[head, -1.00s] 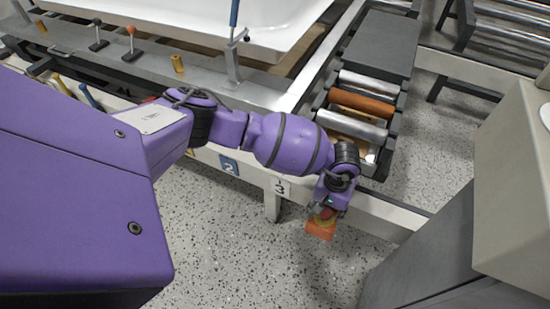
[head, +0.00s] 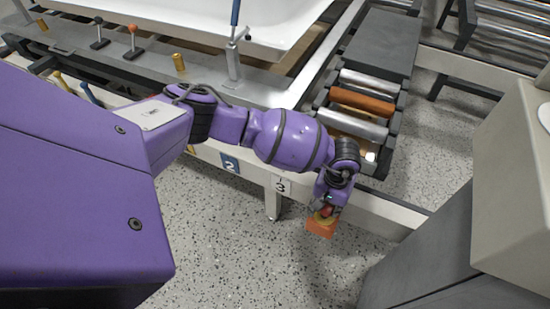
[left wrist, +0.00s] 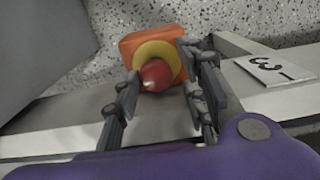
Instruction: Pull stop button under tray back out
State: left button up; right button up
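The stop button is a red mushroom head (left wrist: 156,76) on a yellow ring (left wrist: 171,52) and an orange box (left wrist: 139,39), in the upper middle of the left wrist view. The orange box (head: 321,227) also shows low under the white frame in the head view. My left gripper (left wrist: 163,82) is open, with one finger on each side of the red head. The left finger is very close to the head; contact cannot be told. A gap shows on the right side. In the head view the gripper (head: 327,207) partly covers the button. My right gripper is not in view.
A white frame rail (head: 390,222) with number plates 2 (head: 229,164) and 3 (head: 281,186) runs just above the button. A white tub shell (head: 215,22) and a roller stand (head: 360,102) are behind. The speckled floor (head: 225,235) is clear.

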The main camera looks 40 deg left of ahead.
pick_arm(q)
jog(key=shift+o, duration=0.9)
jog(key=shift+w, duration=0.1)
jog(key=shift+d, duration=0.15)
jog(key=shift+r, duration=0.2)
jog(key=shift+w+d+r+p, duration=0.1)
jog(key=shift+r+p, duration=0.8)
jog(key=shift+r, duration=0.6)
jog(key=shift+d+r+p, duration=0.1)
jog(key=shift+r+p, duration=0.8)
jog(key=shift+r, duration=0.6)
jog(key=shift+f, duration=0.1)
jog(key=shift+a, duration=0.1)
